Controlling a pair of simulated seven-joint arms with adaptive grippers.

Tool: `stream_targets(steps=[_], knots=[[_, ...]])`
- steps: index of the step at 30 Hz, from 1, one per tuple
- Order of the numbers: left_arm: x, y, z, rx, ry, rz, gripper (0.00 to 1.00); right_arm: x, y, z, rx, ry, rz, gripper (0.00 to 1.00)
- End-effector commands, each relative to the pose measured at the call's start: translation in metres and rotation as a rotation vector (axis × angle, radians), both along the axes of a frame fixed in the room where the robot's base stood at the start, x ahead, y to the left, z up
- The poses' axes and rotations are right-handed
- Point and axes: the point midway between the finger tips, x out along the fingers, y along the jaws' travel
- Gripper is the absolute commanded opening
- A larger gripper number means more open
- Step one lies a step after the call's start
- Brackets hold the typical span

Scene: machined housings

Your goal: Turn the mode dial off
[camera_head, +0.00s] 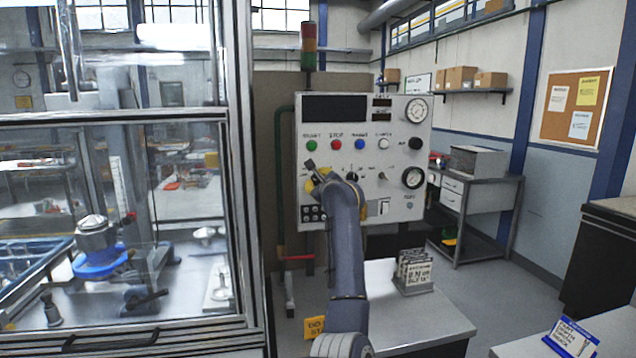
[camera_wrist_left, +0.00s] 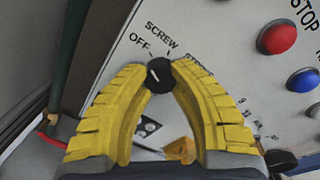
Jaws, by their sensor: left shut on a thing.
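The mode dial (camera_wrist_left: 159,79) is a small round black knob with a white pointer mark, on the pale control panel (camera_head: 335,111). In the left wrist view, OFF and SCREW are printed above it, with another label partly hidden at right. The pointer leans to the upper left, towards the OFF side; its exact setting is hard to tell. My left gripper (camera_wrist_left: 161,72) has its yellow fingers shut on the dial, one tip on each side. In the head view the left gripper (camera_head: 317,178) is at the panel's left side and hides the dial. My right gripper is out of view.
Green, red and blue buttons (camera_head: 360,144) sit in a row above the gripper, close by. Another black knob (camera_head: 351,177) is just right of it. A glazed enclosure (camera_head: 240,180) stands at left. A small table (camera_head: 437,318) with a sign holder is below right.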

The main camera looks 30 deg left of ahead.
Motion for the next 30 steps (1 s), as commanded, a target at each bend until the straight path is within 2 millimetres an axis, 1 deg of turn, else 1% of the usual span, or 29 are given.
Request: stream_targets(steps=[9,19,20,27,28,30], knots=[[0.0005,-0.0009,0.0011,-0.031,-0.033,-0.002,0.0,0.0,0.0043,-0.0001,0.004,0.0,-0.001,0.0],[0.0006,-0.0011,0.0014,-0.032,-0.033,-0.002,0.0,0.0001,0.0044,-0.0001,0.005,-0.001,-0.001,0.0],[0.0006,-0.0011,0.0014,-0.032,-0.033,-0.002,0.26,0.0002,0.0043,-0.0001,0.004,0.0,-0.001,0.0],[0.0003,-0.0006,0.0008,-0.032,-0.032,-0.002,0.54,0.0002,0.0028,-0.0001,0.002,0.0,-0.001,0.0],[0.0002,-0.0005,0.0008,-0.032,-0.032,-0.002,0.56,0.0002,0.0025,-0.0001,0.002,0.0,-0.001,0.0],[0.0002,-0.0004,0.0006,-0.032,-0.032,-0.001,0.56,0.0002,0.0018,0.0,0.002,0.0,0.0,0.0]])
